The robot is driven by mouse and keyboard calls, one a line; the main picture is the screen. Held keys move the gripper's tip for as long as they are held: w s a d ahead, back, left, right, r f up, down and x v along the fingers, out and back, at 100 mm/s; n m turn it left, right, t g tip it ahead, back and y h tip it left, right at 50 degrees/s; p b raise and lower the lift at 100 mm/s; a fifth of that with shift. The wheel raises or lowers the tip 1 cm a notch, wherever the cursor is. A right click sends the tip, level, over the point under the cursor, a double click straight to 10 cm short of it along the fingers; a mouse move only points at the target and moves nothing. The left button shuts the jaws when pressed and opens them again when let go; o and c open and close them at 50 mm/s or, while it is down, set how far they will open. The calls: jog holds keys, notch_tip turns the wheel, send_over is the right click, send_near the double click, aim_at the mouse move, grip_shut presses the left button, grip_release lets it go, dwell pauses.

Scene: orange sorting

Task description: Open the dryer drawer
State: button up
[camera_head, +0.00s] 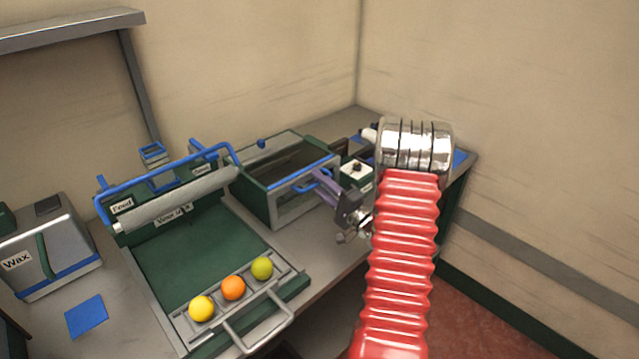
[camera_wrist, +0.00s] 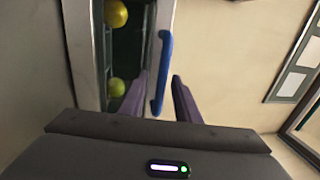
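The dryer (camera_head: 254,200) is a grey and dark green box with a dark interior at the back of the bench. Its front has a blue top edge and a blue handle (camera_head: 307,184), which also shows upright in the wrist view (camera_wrist: 163,62). My gripper (camera_head: 320,190) has purple fingers and is at the handle. In the wrist view its fingers (camera_wrist: 160,82) are apart, one on each side of the handle; contact cannot be made out. Part of the handle is hidden behind the fingers in the head view. I cannot tell whether the drawer is slightly out.
A green tray table with yellow (camera_head: 201,308), orange (camera_head: 233,288) and green (camera_head: 262,268) balls lies front left. The wax box (camera_head: 48,255) stands far left. Walls enclose the back and right.

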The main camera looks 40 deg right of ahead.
grip_shut()
dwell(0.4)
jog(key=shift+d+f, duration=0.1)
